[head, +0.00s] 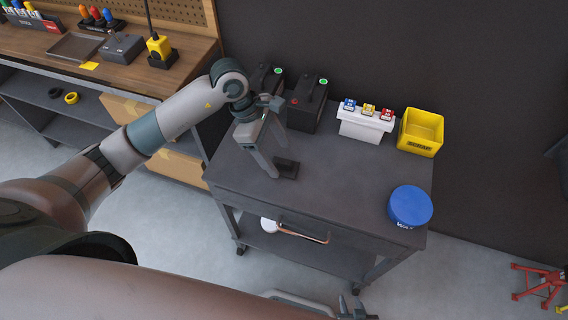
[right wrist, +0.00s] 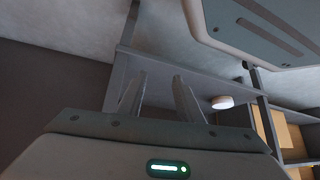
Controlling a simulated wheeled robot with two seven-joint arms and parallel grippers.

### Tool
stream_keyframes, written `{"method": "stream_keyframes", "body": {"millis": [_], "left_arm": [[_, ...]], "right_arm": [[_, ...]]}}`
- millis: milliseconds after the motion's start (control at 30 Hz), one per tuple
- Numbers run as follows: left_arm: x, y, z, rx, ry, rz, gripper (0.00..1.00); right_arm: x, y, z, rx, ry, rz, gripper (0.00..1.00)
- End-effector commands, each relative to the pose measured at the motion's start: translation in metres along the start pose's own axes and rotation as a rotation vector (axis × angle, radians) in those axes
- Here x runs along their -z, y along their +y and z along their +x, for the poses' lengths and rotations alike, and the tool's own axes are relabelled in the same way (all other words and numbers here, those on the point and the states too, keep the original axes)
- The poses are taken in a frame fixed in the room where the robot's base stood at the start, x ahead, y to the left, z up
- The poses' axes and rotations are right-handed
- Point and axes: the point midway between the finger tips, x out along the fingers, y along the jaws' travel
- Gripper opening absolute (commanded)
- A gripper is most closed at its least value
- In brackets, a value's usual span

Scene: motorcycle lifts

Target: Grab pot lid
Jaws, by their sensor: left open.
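No thing that is plainly a pot lid shows. A round blue tub or lid (head: 410,206) with white lettering sits on the front right corner of the dark cart top (head: 340,190). A round white object (head: 268,225) is partly hidden on the cart's lower shelf; a similar one shows in the right wrist view (right wrist: 222,102). My left gripper (head: 280,168) is open and points down over the cart's left part, well left of the blue thing. My right gripper (right wrist: 158,82) has its fingers apart with nothing between them, low in front of the cart.
Two black boxes (head: 307,103), a white rack (head: 365,122) with small coloured items and a yellow bin (head: 421,132) line the cart's back. A wooden workbench (head: 120,75) stands left. A red stand (head: 540,284) is at lower right. The cart's middle top is clear.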

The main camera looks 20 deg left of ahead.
Motion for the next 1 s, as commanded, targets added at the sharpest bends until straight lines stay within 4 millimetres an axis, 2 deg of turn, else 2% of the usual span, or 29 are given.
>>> {"method": "stream_keyframes", "body": {"millis": [200,333,500,800,833,1000], "left_arm": [[-0.001,-0.001,0.022,0.002,0.000,-0.002,0.66],[-0.001,0.000,0.030,0.000,0.000,-0.001,0.66],[0.000,0.000,0.032,-0.001,0.001,0.000,0.66],[0.000,0.000,0.032,-0.001,0.001,0.000,0.66],[0.000,0.000,0.032,-0.001,0.001,0.000,0.63],[0.000,0.000,0.032,-0.001,0.001,0.000,0.23]], "right_arm": [[-0.028,0.007,-0.009,-0.008,-0.076,-0.002,0.33],[-0.039,0.011,-0.011,-0.012,-0.100,-0.003,0.33],[-0.043,0.012,-0.011,-0.014,-0.108,-0.003,0.33],[-0.039,0.011,-0.010,-0.013,-0.101,-0.003,0.33],[-0.038,0.011,-0.010,-0.013,-0.100,-0.002,0.33],[-0.036,0.009,-0.010,-0.012,-0.097,-0.002,0.33]]}}
